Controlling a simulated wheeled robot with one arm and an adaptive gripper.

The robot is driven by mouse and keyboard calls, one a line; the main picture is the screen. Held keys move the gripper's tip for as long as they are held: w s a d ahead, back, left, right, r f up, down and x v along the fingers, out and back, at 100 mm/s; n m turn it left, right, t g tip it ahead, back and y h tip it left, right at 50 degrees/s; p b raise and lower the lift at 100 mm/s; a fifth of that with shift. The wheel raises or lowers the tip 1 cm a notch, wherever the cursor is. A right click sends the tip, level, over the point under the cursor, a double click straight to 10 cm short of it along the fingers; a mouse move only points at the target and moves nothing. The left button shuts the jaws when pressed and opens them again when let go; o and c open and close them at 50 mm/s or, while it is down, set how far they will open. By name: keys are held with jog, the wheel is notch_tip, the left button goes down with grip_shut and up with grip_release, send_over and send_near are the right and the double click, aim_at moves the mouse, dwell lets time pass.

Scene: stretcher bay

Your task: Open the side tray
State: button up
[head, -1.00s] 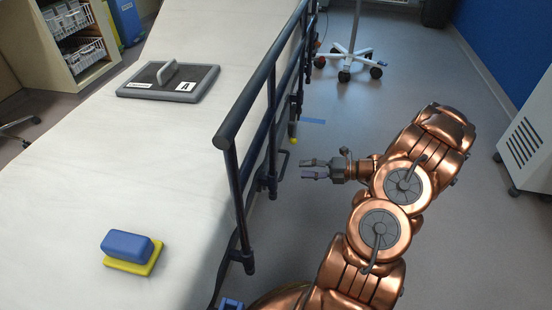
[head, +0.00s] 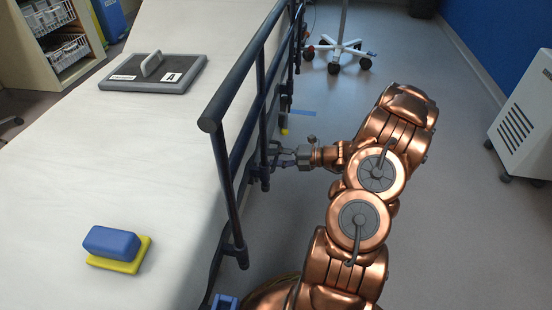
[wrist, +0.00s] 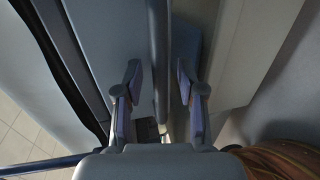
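My gripper (head: 276,158), at the end of my copper arm, is at the outer side of the stretcher's dark blue side rail (head: 236,100), low down by its posts. In the wrist view my gripper (wrist: 158,98) is open. A slim grey bar (wrist: 158,50) runs between its fingers with a gap on both sides. I cannot tell whether this bar is the tray's handle. Blue-grey panels (wrist: 92,40) lie beyond the fingers. The side tray itself is not clearly made out; the rail and stretcher edge hide that area in the head view.
The white stretcher top (head: 165,165) bears a grey board with a handle (head: 150,75) and a blue block (head: 112,242) on a yellow pad (head: 140,256). A wheeled stand (head: 340,48) is behind. A white cabinet (head: 527,125) stands right. Floor between is clear.

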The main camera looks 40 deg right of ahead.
grip_shut()
dwell(0.6)
